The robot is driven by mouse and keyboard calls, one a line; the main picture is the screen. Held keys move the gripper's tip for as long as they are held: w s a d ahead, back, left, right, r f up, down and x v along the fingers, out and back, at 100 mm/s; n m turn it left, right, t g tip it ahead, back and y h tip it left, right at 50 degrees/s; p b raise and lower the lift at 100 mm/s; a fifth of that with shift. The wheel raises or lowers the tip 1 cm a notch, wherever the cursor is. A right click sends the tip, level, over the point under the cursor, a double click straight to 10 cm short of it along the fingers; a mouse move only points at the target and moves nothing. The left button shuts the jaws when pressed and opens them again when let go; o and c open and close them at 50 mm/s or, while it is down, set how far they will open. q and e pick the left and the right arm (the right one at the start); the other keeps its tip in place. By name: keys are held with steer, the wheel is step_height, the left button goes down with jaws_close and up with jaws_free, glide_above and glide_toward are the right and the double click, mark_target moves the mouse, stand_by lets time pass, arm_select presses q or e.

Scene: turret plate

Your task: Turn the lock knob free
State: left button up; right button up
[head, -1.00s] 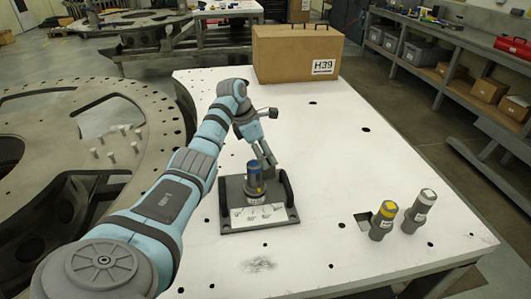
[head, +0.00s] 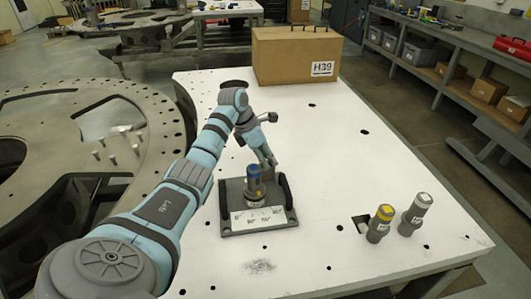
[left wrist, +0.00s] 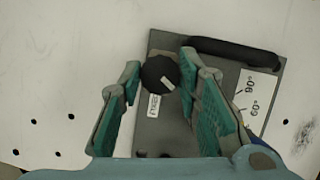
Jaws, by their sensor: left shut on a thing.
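The turret fixture (head: 235,192) is a dark grey plate with a white angle scale (head: 258,217), two black handles and an upright grey cylinder with a blue band (head: 254,175). In the left wrist view the round black lock knob (left wrist: 160,73) carries a white pointer mark, with a small white label (left wrist: 153,105) beside it. My left gripper (head: 268,163) reaches down at the back of the fixture, behind the blue-banded cylinder. In the left wrist view its green-padded fingers (left wrist: 160,68) are shut on the knob, one on each side. In the head view the knob is hidden. My right gripper is not in view.
Two grey cylinders, one yellow-banded (head: 380,223) and one white-topped (head: 415,214), stand at the right of the white table (head: 340,150), near a square hole. A cardboard box (head: 295,55) stands at the back. The table's middle is clear.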

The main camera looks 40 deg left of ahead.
arm_select(q)
steer(key=n+p, duration=0.1)
steer(key=n, duration=0.1)
steer(key=n+y+p, duration=0.1)
steer(key=n+p, duration=0.1)
steer(key=shift+d+r+y, duration=0.1)
steer(key=shift+r+y, duration=0.05)
steer(key=shift+y, duration=0.15)
steer(key=shift+n+y+p, duration=0.55)
steer(key=shift+n+y, duration=0.05)
steer(key=shift+n, duration=0.9)
steer(key=shift+t, duration=0.3)
steer(key=o, duration=1.1)
steer(key=shift+o, duration=0.2)
